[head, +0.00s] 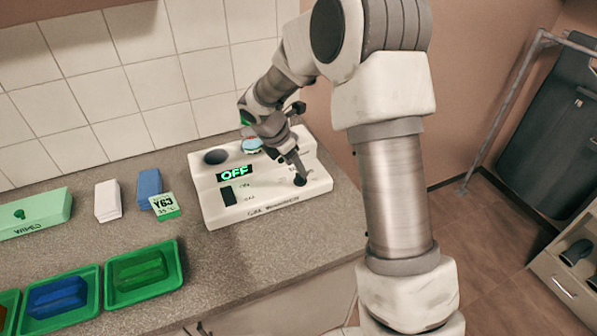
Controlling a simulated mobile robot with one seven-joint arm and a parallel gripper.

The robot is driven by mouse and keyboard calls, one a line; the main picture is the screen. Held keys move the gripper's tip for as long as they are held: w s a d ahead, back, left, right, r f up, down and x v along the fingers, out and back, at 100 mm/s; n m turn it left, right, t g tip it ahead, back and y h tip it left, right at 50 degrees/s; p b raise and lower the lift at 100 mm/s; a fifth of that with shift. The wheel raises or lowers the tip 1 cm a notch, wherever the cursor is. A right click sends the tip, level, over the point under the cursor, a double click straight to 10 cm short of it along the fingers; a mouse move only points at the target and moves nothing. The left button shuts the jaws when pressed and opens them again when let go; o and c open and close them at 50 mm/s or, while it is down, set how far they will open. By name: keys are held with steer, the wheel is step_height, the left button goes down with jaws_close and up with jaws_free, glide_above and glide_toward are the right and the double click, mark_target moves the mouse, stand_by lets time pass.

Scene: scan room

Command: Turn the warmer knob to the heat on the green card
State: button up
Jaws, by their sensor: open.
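The gel warmer (222,207) is a white box on the counter, with a display (234,173) reading OFF in green. A black rocker switch (228,195) sits below the display. The dark knob (300,180) is at the right of its top face. My gripper (297,170) points down at the knob, its fingertips at or just above it; I cannot tell whether they touch it. The jaws are open, though the fingers overlap in this view. The green card (164,206) stands left of the warmer and shows Y63 with a smaller, unreadable line.
A green wipes box (35,214) is at the left. A tiled wall is close behind the warmer.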

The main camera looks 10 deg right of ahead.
mark_target(298, 174)
steer(key=shift+x, duration=1.85)
jaws_close()
